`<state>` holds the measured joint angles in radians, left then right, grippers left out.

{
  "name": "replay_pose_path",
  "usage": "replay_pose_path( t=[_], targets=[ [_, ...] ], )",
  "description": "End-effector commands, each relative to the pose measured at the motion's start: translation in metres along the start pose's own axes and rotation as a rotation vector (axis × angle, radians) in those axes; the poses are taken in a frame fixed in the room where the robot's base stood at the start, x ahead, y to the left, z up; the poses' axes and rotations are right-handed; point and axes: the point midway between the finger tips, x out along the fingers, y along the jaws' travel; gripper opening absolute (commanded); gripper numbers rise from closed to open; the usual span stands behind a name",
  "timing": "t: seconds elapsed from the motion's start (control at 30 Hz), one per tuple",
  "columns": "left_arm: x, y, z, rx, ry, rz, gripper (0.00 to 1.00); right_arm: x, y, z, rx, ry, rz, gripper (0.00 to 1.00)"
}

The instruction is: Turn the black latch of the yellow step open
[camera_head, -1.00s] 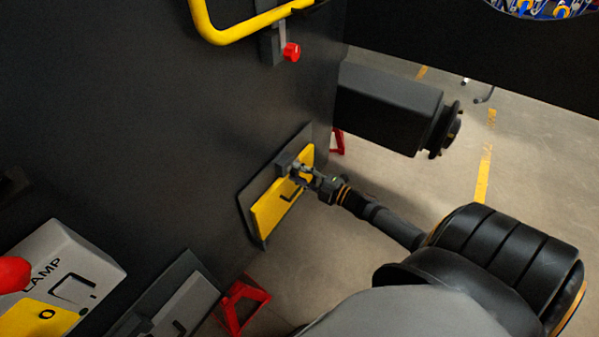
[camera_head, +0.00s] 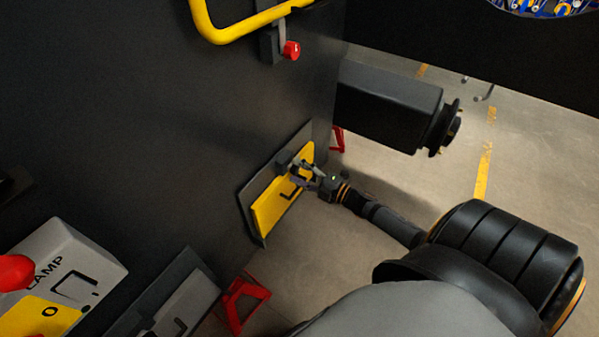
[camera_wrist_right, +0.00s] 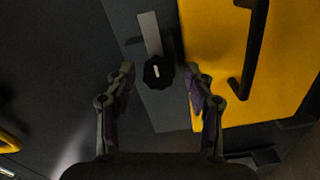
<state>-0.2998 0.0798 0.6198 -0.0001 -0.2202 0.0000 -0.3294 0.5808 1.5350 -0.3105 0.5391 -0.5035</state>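The yellow step (camera_head: 270,211) is a yellow panel with a black handle, set in a dark frame low on the chassis side. It also fills the right of the right wrist view (camera_wrist_right: 215,40). Its black latch (camera_wrist_right: 158,72) is a dark faceted knob with a short white mark, on a grey plate beside the yellow panel. The latch shows small in the head view (camera_head: 284,158). My right gripper (camera_head: 301,169) is at the step, close to the latch. In the wrist view its fingers (camera_wrist_right: 160,76) are apart, one on each side of the knob, with visible gaps. My left gripper is out of view.
A dark box-shaped part (camera_head: 388,105) sticks out beyond the step. A yellow rail (camera_head: 240,34) and a red knob (camera_head: 291,50) are above. A red stand (camera_head: 243,304) is below.

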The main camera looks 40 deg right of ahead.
Motion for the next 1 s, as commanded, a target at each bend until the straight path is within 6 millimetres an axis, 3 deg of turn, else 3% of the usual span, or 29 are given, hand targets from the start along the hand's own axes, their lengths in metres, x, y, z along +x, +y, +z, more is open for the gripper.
replay_pose_path(
  t=[0.33,0.73,1.0],
  targets=[
    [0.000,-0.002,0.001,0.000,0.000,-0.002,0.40,-0.008,0.000,0.000,0.000,0.002,-0.001,0.55],
    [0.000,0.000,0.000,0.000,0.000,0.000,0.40,-0.096,-0.002,-0.001,0.001,0.003,-0.007,0.55],
    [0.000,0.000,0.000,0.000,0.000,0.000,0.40,-0.120,0.000,0.000,0.000,0.001,0.000,0.55]
  ],
)
